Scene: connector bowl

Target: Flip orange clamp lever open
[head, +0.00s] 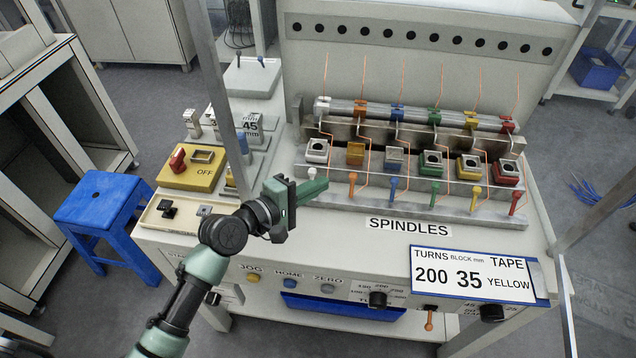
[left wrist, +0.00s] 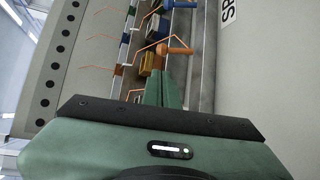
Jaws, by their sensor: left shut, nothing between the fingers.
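The orange clamp lever (head: 351,186) stands upright at the front of the spindle row, below the orange block (head: 355,153). In the left wrist view the orange lever (left wrist: 175,50) lies just beyond my fingertips. My left gripper (head: 326,184) is shut and empty, its green fingers pointing right, close to the left side of the orange lever. In the left wrist view the shut fingers (left wrist: 164,74) almost reach the lever; I cannot tell whether they touch it. My right gripper is not in view.
The white lever (head: 312,173) is beside my fingers; the blue lever (head: 393,188) is right of the orange one. Thin orange wires rise around the blocks. The yellow switch box (head: 185,178) is at left. The table front near the SPINDLES label (head: 408,228) is clear.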

